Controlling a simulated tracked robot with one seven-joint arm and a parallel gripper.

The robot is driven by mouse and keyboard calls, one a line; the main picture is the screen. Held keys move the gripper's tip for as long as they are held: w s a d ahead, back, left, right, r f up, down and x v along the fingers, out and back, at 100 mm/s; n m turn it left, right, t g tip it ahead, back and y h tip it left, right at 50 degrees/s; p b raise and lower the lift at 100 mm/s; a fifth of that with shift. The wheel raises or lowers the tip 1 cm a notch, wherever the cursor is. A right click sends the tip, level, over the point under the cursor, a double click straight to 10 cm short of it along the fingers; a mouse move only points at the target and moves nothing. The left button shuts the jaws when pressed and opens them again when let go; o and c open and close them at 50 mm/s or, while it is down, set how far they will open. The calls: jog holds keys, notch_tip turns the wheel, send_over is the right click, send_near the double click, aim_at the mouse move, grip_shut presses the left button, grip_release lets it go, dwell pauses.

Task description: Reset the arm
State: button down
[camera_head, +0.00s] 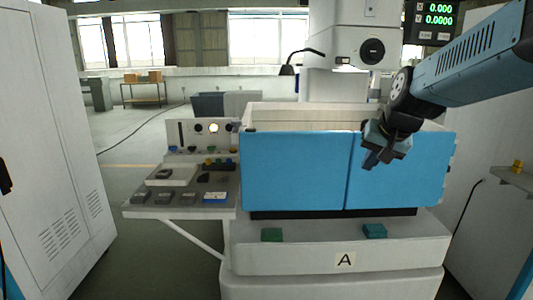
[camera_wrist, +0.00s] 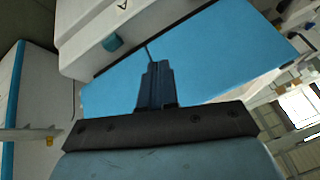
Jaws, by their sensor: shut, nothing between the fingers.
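My arm reaches in from the upper right in the head view. My gripper (camera_head: 370,160) hangs in front of the right blue door panel (camera_head: 408,185) of the white machine marked A. In the wrist view my gripper (camera_wrist: 150,68) shows its fingers together and empty, with the blue panel (camera_wrist: 215,55) behind them. I cannot tell the exact gap between the fingertips and the panel.
A control desk (camera_head: 150,212) with buttons and small blocks stands left of the machine. Two green blocks (camera_head: 272,235) (camera_head: 375,231) sit on the machine's front ledge. A grey cabinet (camera_head: 50,150) is at far left. Open floor lies between cabinet and desk.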

jog(key=s+a+f+n+h, duration=0.1)
jog(key=s+n, duration=0.2)
jog(key=s, duration=1.4)
jog(key=shift+s+a+f+g, duration=0.15)
jog(key=shift+a+f+g, duration=0.05)
jog(key=shift+f+g, duration=0.1)
jog(key=c, duration=1.9)
grip_release()
